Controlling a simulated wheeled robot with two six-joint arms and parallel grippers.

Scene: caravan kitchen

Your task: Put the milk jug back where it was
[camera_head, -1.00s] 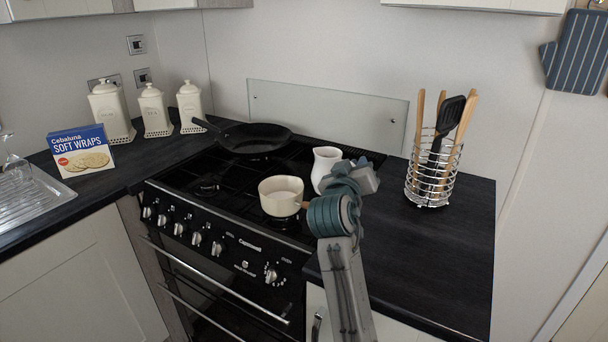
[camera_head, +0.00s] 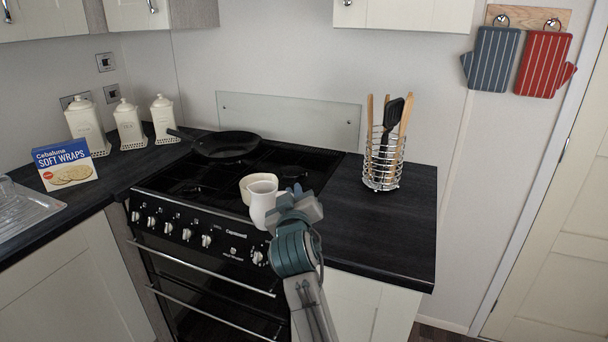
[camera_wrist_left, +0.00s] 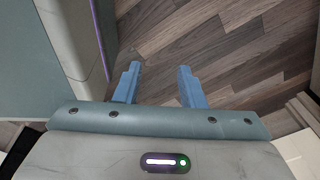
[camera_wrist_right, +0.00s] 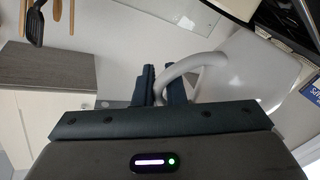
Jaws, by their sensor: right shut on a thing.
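My left gripper (camera_wrist_left: 159,84) is open and empty above the wood floor, and shows only in the left wrist view.
A dark frying pan (camera_head: 228,145) is at the back left. A wire utensil holder (camera_head: 382,168) stands on the right worktop (camera_head: 375,225), whose front is clear. A wraps box (camera_head: 66,166) stands left.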

